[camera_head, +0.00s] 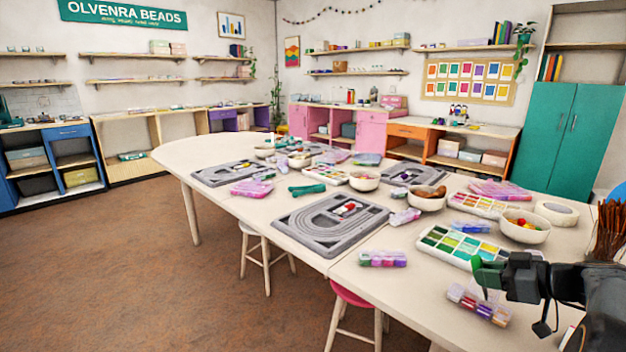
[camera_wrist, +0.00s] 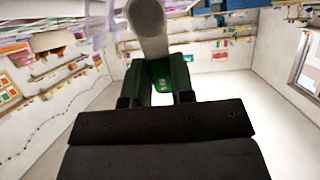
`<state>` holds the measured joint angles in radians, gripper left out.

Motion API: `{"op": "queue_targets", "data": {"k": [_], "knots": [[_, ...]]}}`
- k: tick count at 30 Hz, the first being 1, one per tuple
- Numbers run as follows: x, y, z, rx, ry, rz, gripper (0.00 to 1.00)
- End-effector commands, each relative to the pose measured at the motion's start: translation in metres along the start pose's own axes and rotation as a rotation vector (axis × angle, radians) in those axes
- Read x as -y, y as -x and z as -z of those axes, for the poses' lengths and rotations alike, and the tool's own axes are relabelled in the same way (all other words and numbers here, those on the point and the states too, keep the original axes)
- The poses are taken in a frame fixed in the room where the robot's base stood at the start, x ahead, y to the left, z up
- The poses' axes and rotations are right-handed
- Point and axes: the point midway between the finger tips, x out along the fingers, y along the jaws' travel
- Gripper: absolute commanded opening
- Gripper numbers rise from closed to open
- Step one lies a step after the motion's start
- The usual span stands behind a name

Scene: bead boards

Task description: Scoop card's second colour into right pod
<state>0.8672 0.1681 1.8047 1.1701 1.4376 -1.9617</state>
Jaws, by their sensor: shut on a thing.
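My gripper (camera_head: 486,274), with green fingers, is above the right end of the table in the head view. In the wrist view its green fingers (camera_wrist: 172,80) are closed on a pale grey, rounded rod-like thing (camera_wrist: 150,20); I cannot tell if it is a scoop. A clear case of pink, purple and yellow beads (camera_head: 480,306) lies below the gripper. A tray of green and yellow beads (camera_head: 450,246) lies just behind it. A grey bead board (camera_head: 318,245) lies left of these, with small red and white pieces in it. I cannot make out the card or tell which pod is the right one.
The white table (camera_head: 400,290) is crowded with trays and clear cases. A bowl of coloured beads (camera_head: 524,228) and a pale round dish (camera_head: 557,213) stand behind the gripper. A small bead case (camera_head: 382,259) lies near the front edge. Stools stand below.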

Motion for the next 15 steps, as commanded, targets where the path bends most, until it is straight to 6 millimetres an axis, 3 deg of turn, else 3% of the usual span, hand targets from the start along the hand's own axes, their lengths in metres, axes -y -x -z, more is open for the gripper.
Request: {"op": "queue_targets", "data": {"k": [1,15], "knots": [[0.0,0.002,0.01,0.018,-0.001,0.002,0.02],[0.001,-0.015,0.013,0.284,0.003,0.001,0.02]]}}
